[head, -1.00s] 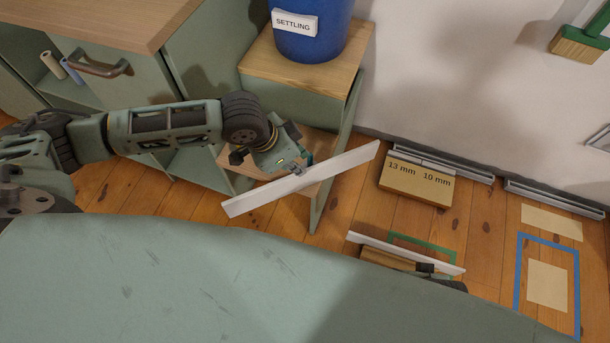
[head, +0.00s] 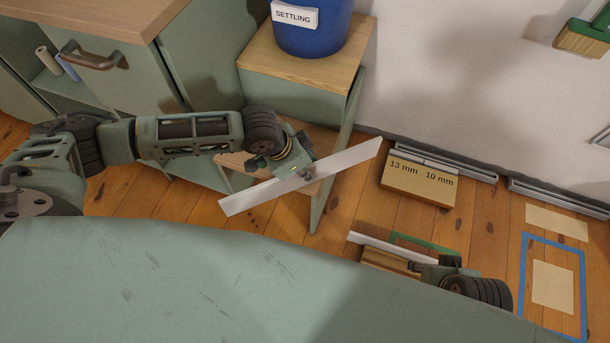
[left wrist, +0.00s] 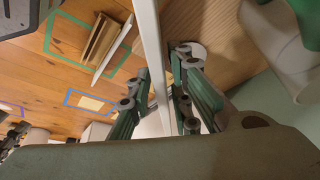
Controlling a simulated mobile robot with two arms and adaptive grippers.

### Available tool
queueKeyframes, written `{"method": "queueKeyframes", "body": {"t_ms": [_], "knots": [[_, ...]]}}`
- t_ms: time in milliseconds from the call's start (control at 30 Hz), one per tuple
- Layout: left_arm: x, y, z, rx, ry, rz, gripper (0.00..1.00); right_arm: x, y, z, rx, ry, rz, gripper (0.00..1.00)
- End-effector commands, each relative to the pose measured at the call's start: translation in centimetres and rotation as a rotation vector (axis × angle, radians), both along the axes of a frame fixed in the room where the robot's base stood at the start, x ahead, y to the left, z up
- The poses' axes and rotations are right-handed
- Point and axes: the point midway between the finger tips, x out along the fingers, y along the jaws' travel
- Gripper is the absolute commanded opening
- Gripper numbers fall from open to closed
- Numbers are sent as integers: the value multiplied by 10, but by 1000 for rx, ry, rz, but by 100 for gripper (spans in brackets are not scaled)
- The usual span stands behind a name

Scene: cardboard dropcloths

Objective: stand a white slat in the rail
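My left gripper (head: 304,173) is shut on a long white slat (head: 345,161), gripping it near its middle. The slat is held tilted in the air in front of the cabinet; in the left wrist view it runs between the fingers (left wrist: 160,90). A second white slat (head: 385,246) lies along a wooden block (head: 385,259) on the floor, by the green tape. My right gripper (head: 430,270) overlaps that slat's right end in the head view; its fingers are too small to read. Grey metal rails (head: 465,171) (head: 560,199) run along the wall's foot.
A wooden block marked 13 mm and 10 mm (head: 418,187) sits against the left rail. A blue tape rectangle (head: 522,280) with cardboard (head: 553,287) lies at right. The cabinet with a blue bucket (head: 312,38) is beside my left gripper. Floor between is clear.

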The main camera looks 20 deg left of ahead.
Motion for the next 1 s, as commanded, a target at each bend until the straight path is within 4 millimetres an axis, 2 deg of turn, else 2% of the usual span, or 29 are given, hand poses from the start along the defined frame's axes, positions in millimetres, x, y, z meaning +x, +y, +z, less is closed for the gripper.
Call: {"method": "queueKeyframes", "body": {"t_ms": [200, 433, 1000], "knots": [[0, 0, 0, 0, 0, 0, 19, 0, 0, 1, 0, 0, 0, 40], [0, 0, 0, 0, 0, 0, 0, 0, 0, 1, -1, -1, 0, 40], [1, 0, 2, -1, -2, -1, 0, 0, 0, 2, 0, -2, 0, 40]]}}
